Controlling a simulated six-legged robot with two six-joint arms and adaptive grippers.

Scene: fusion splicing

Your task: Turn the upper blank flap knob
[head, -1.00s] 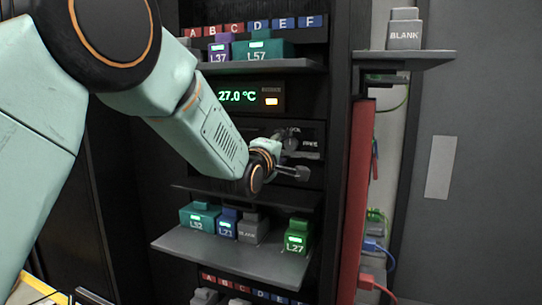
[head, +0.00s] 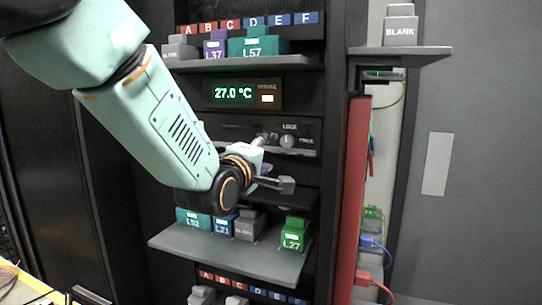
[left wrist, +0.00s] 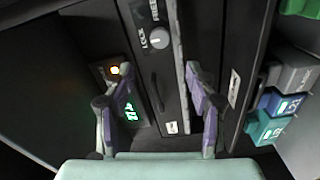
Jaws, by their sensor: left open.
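The upper blank flap knob (head: 288,141) is a small round grey knob on a dark panel below the temperature display, with LOCK and FREE markings beside it. It also shows in the left wrist view (left wrist: 159,38), beyond the fingertips and near the top. My left gripper (head: 278,161) is open and empty, just below and left of the knob in the head view. In the left wrist view its two fingers (left wrist: 158,85) stand wide apart with the dark panel between them, apart from the knob. My right gripper is not in view.
The display (head: 242,94) reads 27.0 °C. An upper shelf (head: 240,64) and a lower shelf (head: 225,248) hold labelled blocks. A red vertical panel (head: 352,200) stands at the right, below a side shelf (head: 400,57) with a BLANK block (head: 400,31).

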